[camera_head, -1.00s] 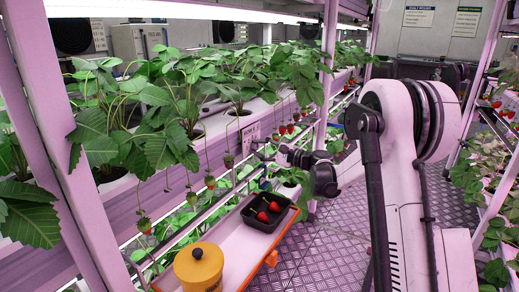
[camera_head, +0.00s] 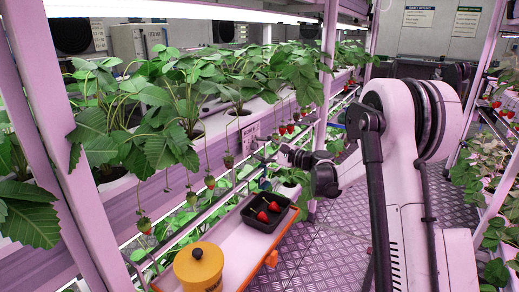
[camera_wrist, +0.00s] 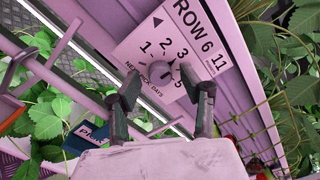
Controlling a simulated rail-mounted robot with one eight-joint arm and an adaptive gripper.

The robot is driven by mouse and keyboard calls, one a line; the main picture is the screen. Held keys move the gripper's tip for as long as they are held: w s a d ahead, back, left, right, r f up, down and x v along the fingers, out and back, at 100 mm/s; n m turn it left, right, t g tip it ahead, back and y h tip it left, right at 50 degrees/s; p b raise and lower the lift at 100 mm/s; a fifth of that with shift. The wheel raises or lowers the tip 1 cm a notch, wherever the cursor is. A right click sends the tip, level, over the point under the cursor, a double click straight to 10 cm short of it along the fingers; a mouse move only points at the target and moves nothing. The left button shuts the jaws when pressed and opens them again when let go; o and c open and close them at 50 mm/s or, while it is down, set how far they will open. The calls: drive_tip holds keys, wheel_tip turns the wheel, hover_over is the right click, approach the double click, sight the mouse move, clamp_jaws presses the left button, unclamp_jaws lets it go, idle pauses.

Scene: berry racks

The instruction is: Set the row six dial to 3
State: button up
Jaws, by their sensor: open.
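The row six plate (camera_wrist: 136,50) is a white sign reading "ROW 6" on the pink rack rail, with dial numbers and "NEXT PICK DAYS". The round dial knob (camera_wrist: 157,70) sits in the middle of the numbers. A dark mark shows near its upper right, but I cannot tell exactly which number it points at. My gripper (camera_wrist: 160,74) is open, with one dark finger on each side of the knob; I cannot tell whether they touch it. In the head view my gripper (camera_head: 270,153) is in front of the small white plate (camera_head: 250,134), too small to read.
Strawberry plants (camera_head: 190,90) with hanging berries (camera_head: 210,182) surround the rail. Below is a tray shelf (camera_head: 230,250) with a black punnet (camera_head: 262,227) of red berries and a yellow lidded pot (camera_head: 198,266). Leaves (camera_wrist: 300,85) crowd the plate's right side. The aisle floor (camera_head: 320,255) is clear.

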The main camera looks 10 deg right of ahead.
drive_tip(key=v, duration=1.1)
drive_tip(key=shift+s+d, duration=0.2)
drive_tip(key=shift+d, duration=0.1)
drive_tip(key=s+a+r+n+g+h+p, duration=0.2)
drive_tip(key=s+a+r+n+h, duration=0.1)
drive_tip(key=s+a+r, duration=0.4)
drive_tip(key=s+a+r+n+g+h+p, duration=0.25)
drive_tip(key=s+a, duration=0.25)
drive_tip(key=s, duration=0.4)
drive_tip(key=s+d+n+h+p, duration=0.3)
drive_tip(key=s+n+h+p, duration=0.3)
drive_tip(key=s, duration=2)
drive_tip(key=shift+d+r+n+g+h, duration=0.2)
drive_tip(key=shift+n+g+h, duration=0.4)
drive_tip(key=shift+n, duration=1.05)
